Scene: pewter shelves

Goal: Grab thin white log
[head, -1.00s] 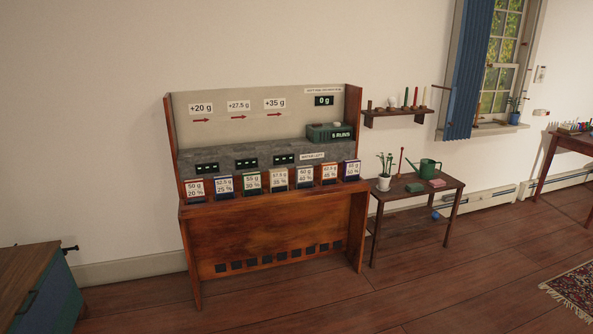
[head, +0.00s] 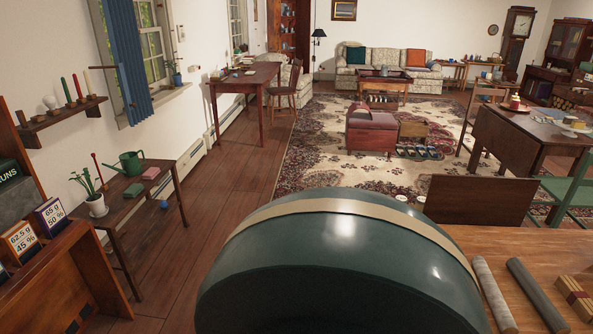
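A pale grey-white log (head: 493,295) lies on a wooden tabletop (head: 450,236) at the lower right. A darker grey log (head: 537,294) lies to its right, apart from it. The lower ends of both are near or past the bottom edge of the view. Neither of my grippers is in view, and nothing is seen touching the logs.
A large dark green rounded object with a beige band (head: 350,205) fills the lower middle, left of the logs. A side table (head: 140,190) with a watering can (head: 131,163) stands at left. Open floor (head: 235,165) lies between.

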